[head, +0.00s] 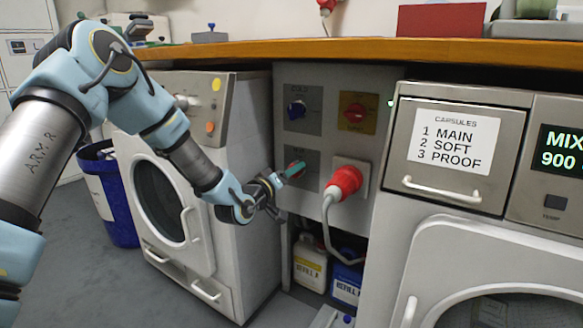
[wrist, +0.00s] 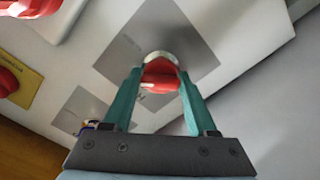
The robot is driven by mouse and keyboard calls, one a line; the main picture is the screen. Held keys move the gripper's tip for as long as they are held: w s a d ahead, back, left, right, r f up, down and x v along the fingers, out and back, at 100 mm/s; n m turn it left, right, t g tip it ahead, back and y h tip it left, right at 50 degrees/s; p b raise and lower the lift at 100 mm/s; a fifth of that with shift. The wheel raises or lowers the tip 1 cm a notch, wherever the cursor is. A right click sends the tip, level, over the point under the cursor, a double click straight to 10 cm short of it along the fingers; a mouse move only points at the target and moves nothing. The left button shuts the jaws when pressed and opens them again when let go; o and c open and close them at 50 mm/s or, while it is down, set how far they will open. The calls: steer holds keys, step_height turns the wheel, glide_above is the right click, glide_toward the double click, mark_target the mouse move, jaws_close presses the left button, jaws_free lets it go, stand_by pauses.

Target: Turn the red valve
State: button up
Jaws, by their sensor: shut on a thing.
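The red valve (head: 299,166) is on the lower left plate of the grey panel between the two machines. In the head view my gripper (head: 290,173) reaches it from the left, and its teal fingers hide part of the valve. In the wrist view the red valve (wrist: 160,74) sits between the fingertips of my gripper (wrist: 159,82), with one finger on each side. The gripper is shut on the valve's handle.
A blue knob (head: 297,110) is above the valve. A red knob on a yellow plate (head: 354,113) is at the upper right of the panel. A red plug (head: 343,181) with a grey cable sticks out right of my gripper. The wooden counter (head: 300,50) overhangs the panel.

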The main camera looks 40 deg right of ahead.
steer(key=n+p, duration=0.2)
steer(key=n, duration=0.2)
steer(key=shift+w+n, duration=0.1)
steer(key=shift+n, duration=0.3)
steer(key=shift+f+n+p, duration=0.1)
steer(key=shift+n+p, duration=0.75)
steer(key=shift+n, duration=1.65)
steer(key=o, duration=1.4)
steer(key=shift+c, duration=0.2)
steer(key=shift+a, duration=0.1)
steer(key=p+v, duration=0.2)
steer(key=v, duration=0.8)
steer(key=shift+a, duration=0.3)
